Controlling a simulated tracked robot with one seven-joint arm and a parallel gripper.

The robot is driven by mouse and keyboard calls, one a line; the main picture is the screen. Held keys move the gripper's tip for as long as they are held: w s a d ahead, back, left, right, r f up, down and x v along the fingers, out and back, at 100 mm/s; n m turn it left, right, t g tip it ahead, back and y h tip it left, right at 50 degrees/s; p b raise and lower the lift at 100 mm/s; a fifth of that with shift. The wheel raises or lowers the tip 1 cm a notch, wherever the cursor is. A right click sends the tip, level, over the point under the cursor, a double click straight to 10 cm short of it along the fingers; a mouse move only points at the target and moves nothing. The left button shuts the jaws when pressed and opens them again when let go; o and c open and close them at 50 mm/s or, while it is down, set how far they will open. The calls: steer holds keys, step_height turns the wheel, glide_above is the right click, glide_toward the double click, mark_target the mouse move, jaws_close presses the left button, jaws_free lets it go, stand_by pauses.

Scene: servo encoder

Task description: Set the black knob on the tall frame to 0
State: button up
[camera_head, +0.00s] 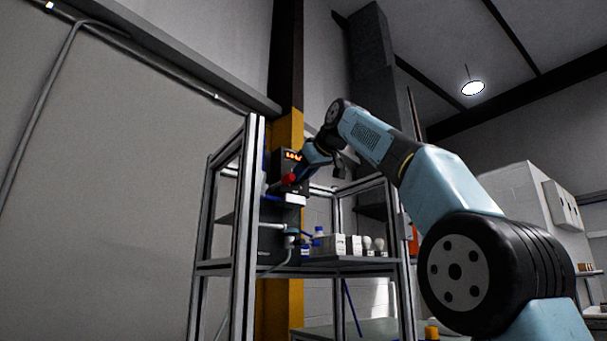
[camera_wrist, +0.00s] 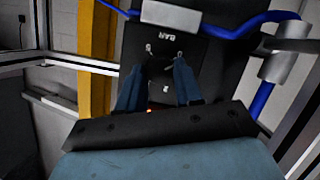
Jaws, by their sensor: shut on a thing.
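My gripper (camera_head: 299,174) reaches in from the right to the front of this box. In the wrist view its two blue fingers (camera_wrist: 160,72) stand either side of the black knob (camera_wrist: 160,76) and are shut on it. The knob is dark against the black panel (camera_wrist: 168,40), so its outline and pointer are hard to make out. The panel lettering appears upside down there.
A red part (camera_head: 289,179) sits just left of my fingers. A shelf (camera_head: 345,261) below carries a blue-capped bottle (camera_head: 318,240), white boxes (camera_head: 335,245) and bulbs (camera_head: 379,244). Blue cables (camera_wrist: 262,20) and a yellow column (camera_wrist: 97,50) are close by.

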steer(key=shift+a+f+n+t+h, duration=0.15)
steer(key=shift+n+t+h, duration=0.25)
steer(key=shift+n, duration=0.4)
steer(key=o, duration=1)
steer(key=shift+o, duration=0.2)
steer(key=v, duration=1.4)
steer(key=shift+w+a, duration=0.1)
